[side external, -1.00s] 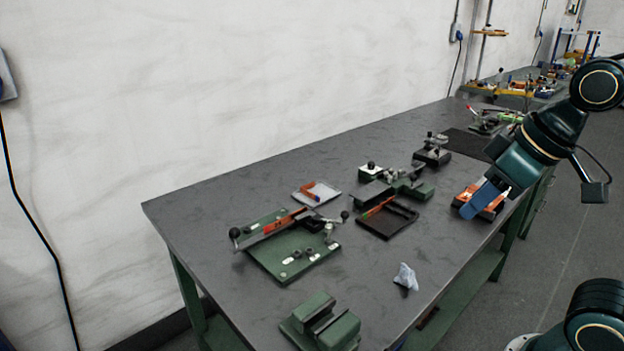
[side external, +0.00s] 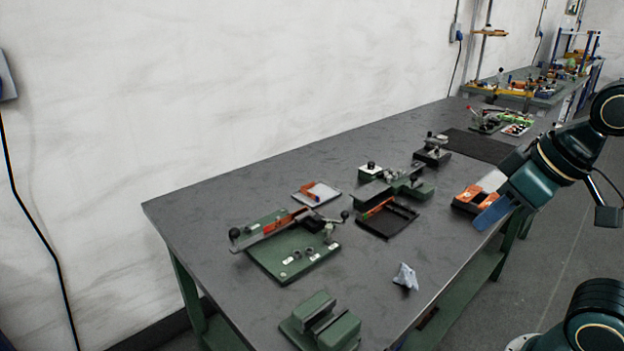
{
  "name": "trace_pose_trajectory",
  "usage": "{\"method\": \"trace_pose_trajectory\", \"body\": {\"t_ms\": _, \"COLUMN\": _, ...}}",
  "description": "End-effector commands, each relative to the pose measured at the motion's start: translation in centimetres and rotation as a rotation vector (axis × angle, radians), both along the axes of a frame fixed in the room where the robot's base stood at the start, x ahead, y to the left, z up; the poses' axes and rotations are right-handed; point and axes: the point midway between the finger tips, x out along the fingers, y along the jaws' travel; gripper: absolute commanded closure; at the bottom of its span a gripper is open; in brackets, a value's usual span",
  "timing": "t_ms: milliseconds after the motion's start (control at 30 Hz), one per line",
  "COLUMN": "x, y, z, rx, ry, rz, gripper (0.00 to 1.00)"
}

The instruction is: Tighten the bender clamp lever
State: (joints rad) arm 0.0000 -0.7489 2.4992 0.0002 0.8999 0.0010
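A green bender plate (side external: 292,266) lies at the left of the bench with a metal bar and black knobs on it. I cannot tell which part is its clamp lever; a black-knobbed handle (side external: 344,215) sticks out at its right end. Another green fixture with a grey block (side external: 372,194) stands farther back, near the middle. My gripper (side external: 487,215) shows as a blue finger over the right edge of the bench, beside an orange and black tray, well apart from the bender. Only one finger shows clearly, so its opening is hidden.
A dark tray (side external: 387,218) and a white tray (side external: 316,193) lie mid-bench. A green vise-like block (side external: 320,324) stands at the front, and a crumpled cloth (side external: 406,276) lies near the right edge. A black mat (side external: 478,146) lies farther back. Bare bench surrounds the cloth.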

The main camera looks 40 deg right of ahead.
Motion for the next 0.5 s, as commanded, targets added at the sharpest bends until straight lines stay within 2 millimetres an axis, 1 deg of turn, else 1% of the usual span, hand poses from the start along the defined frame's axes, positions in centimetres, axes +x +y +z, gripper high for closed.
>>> {"method": "trace_pose_trajectory", "body": {"t_ms": 33, "x": 0.1, "y": 0.0, "z": 0.0, "rx": 0.001, "ry": 0.001, "rz": -0.002, "gripper": 0.97}}
{"method": "trace_pose_trajectory", "body": {"t_ms": 67, "x": 0.1, "y": 0.0, "z": 0.1, "rx": 0.001, "ry": 0.002, "rz": -0.005, "gripper": 1.0}}
{"method": "trace_pose_trajectory", "body": {"t_ms": 267, "x": 1.1, "y": -0.2, "z": 0.5, "rx": 0.012, "ry": 0.016, "rz": -0.038, "gripper": 1.0}}
{"method": "trace_pose_trajectory", "body": {"t_ms": 367, "x": 2.0, "y": -0.3, "z": 0.9, "rx": 0.022, "ry": 0.028, "rz": -0.069, "gripper": 1.0}}
{"method": "trace_pose_trajectory", "body": {"t_ms": 500, "x": 3.8, "y": -0.6, "z": 1.6, "rx": 0.04, "ry": 0.049, "rz": -0.13, "gripper": 1.0}}
